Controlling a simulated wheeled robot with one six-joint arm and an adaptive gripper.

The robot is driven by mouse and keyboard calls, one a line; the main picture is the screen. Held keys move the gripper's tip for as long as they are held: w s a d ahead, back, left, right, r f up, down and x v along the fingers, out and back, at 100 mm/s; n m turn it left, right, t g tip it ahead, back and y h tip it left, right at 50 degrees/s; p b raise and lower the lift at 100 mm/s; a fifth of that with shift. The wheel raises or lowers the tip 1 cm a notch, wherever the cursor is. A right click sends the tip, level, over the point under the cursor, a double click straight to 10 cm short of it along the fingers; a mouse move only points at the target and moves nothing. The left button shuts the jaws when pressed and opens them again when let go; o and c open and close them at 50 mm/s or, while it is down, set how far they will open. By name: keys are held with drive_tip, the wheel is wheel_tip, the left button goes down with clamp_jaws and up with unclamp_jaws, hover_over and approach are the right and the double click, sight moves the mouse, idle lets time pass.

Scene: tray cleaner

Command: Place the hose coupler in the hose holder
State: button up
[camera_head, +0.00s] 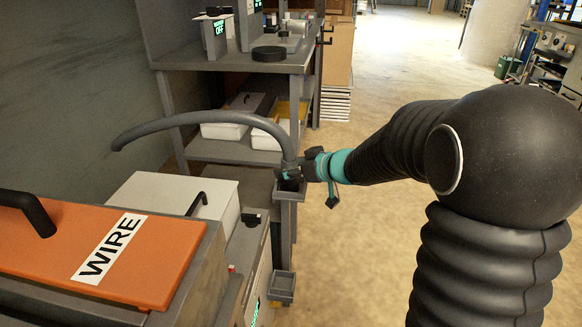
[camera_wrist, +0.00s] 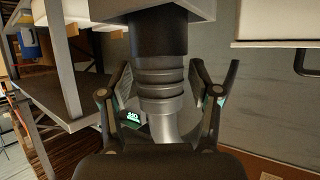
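The hose coupler (camera_wrist: 160,70) is a dark ridged cylinder with a grey collar on the end of a grey hose (camera_head: 205,117). In the head view the hose arches from the left and comes down at the coupler. The coupler is at a small grey square hose holder (camera_head: 290,191) on the station's corner; its lower end is hidden, so how deep it sits is unclear. My gripper (camera_head: 301,171) is beside the coupler. The wrist view shows its fingers (camera_wrist: 161,82) on both sides of the coupler, close to it; contact is unclear.
A second small grey holder (camera_head: 281,287) is lower on the station and looks empty. An orange lid marked WIRE (camera_head: 150,262) and a white box (camera_head: 165,197) stand at left. A grey shelf unit (camera_head: 235,150) is behind. The floor at right is open.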

drive_tip(key=shift+r, duration=0.15)
drive_tip(key=shift+s+d+r, duration=0.1)
drive_tip(key=shift+d+r, duration=0.1)
drive_tip(key=s+d+r+m+t+h+p, duration=0.1)
drive_tip(key=s+d+r+m+t+h, duration=0.2)
drive_tip(key=s+d+r+h, duration=0.4)
drive_tip(key=s+d+r+m+t+h, duration=0.25)
drive_tip(key=d+r, duration=0.35)
drive_tip(key=d, duration=0.3)
drive_tip(key=s+d+f+m+g+h, duration=0.1)
drive_tip(key=s+f+m+g, duration=0.15)
drive_tip(key=s, duration=0.45)
drive_tip(key=s+d+f+m+g+h, duration=0.1)
drive_tip(key=s+f+g, duration=0.15)
drive_tip(key=s, duration=0.35)
drive_tip(key=s+a+f+g+y, duration=0.1)
drive_tip(key=s+a+f+g, duration=0.1)
drive_tip(key=s, duration=0.3)
drive_tip(key=s+a+f+g+y, duration=0.1)
drive_tip(key=s+a+f+g, duration=0.1)
drive_tip(key=s, duration=0.4)
drive_tip(key=shift+s+a+f, duration=0.2)
drive_tip(key=shift+a+f, duration=0.05)
drive_tip(key=shift+a, duration=0.5)
